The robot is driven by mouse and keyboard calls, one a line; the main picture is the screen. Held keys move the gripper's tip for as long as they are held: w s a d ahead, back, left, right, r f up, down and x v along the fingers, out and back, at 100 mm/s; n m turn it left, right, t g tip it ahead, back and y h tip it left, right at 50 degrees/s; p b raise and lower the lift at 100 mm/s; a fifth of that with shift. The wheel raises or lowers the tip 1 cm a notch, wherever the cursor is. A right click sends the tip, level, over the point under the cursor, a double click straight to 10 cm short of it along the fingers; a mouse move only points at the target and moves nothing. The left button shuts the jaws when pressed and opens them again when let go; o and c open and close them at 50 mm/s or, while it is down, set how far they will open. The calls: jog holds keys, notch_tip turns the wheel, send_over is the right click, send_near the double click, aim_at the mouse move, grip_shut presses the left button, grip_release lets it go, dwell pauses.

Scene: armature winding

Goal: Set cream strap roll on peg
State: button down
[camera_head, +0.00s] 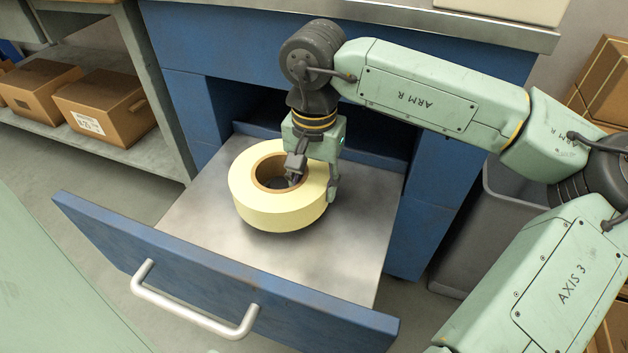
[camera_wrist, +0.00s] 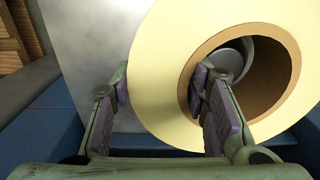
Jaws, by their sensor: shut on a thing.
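The cream strap roll (camera_head: 282,213), a thick ring with a brown core, is over the metal floor of the open blue drawer (camera_head: 176,238). It also fills much of the wrist view (camera_wrist: 165,60). My gripper (camera_head: 314,182) is shut on the roll's wall, with one finger inside the core and the other against the outer side; both fingers show in the wrist view (camera_wrist: 160,88). A grey rounded metal part (camera_wrist: 236,62) shows through the core; I cannot tell whether it is the peg. Whether the roll touches the drawer floor is unclear.
The drawer's front has a silver handle (camera_head: 190,318). Blue bench sides flank the drawer. A shelf with cardboard boxes (camera_head: 104,106) stands at left, and a grey bin (camera_head: 480,228) at right. Bare drawer floor surrounds the roll.

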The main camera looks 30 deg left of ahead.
jog(key=shift+f+b, duration=0.3)
jog(key=shift+f, duration=0.1)
jog(key=c, duration=0.9)
grip_release()
jog(key=shift+c, duration=0.2)
notch_tip(320, 180, up, 13)
jog(key=p, duration=0.4)
jog(key=shift+r, duration=0.1)
